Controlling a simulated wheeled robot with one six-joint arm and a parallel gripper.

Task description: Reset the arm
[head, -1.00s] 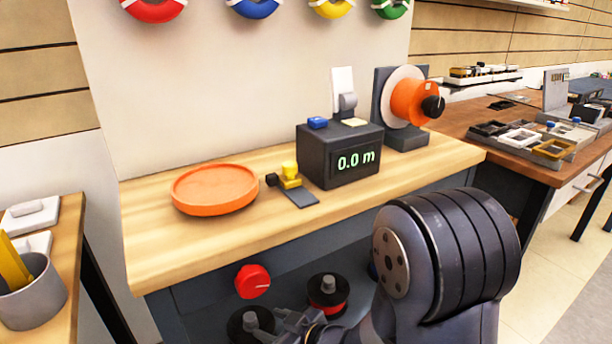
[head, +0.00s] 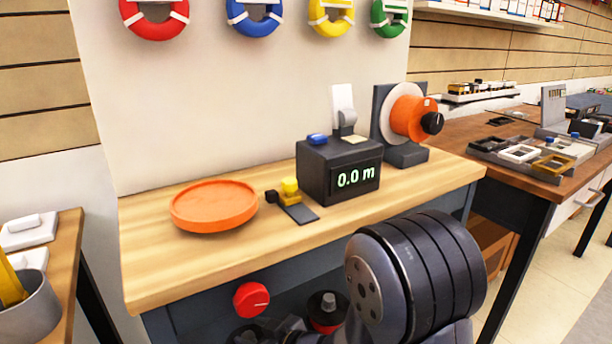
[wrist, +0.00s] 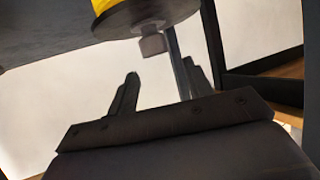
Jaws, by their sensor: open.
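My gripper (wrist: 158,95) shows in the wrist view, with two dark fingers standing apart and nothing held between them. Beyond the fingers are a dark round disc (wrist: 145,17) with a yellow part above it and a small grey block under it. In the head view my arm's thick dark joint is at the lower middle right, in front of the workbench (head: 200,260). The gripper's fingertips cannot be made out in that view.
On the bench stand an orange tray (head: 214,206), a yellow-and-black tool (head: 290,196), a black meter box (head: 338,170) reading 0.0 m and an orange spool (head: 408,118). A red knob (head: 251,299) and a dark spool (head: 327,310) are below. A grey cup (head: 30,308) stands left.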

